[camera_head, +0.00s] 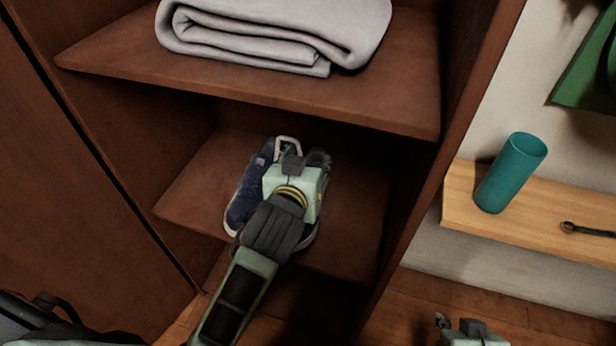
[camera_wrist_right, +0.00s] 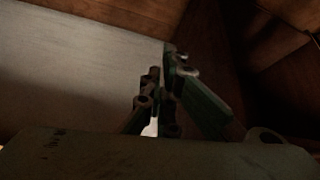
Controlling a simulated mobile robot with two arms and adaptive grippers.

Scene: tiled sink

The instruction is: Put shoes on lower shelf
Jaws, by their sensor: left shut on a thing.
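A dark blue shoe (camera_head: 246,196) with a pale sole edge is on the lower shelf (camera_head: 190,196) of the brown cabinet. My left gripper (camera_head: 290,150) reaches in over the shelf and is shut on a shoe; the gripper and wrist hide much of it. A dark shape to the right of the gripper looks like part of a second shoe, mostly covered. My right gripper (camera_head: 462,328) shows only in part at the bottom edge of the head view. In the right wrist view its fingers (camera_wrist_right: 160,95) are close together in shadow, with no object clearly between them.
A folded grey blanket (camera_head: 275,35) lies on the upper shelf (camera_head: 250,82), above my left gripper. The cabinet side walls bound the shelf. A teal cup (camera_head: 510,172) and a small dark item (camera_head: 585,229) are on a wooden ledge (camera_head: 470,205) at right. A green cloth (camera_head: 590,75) hangs above.

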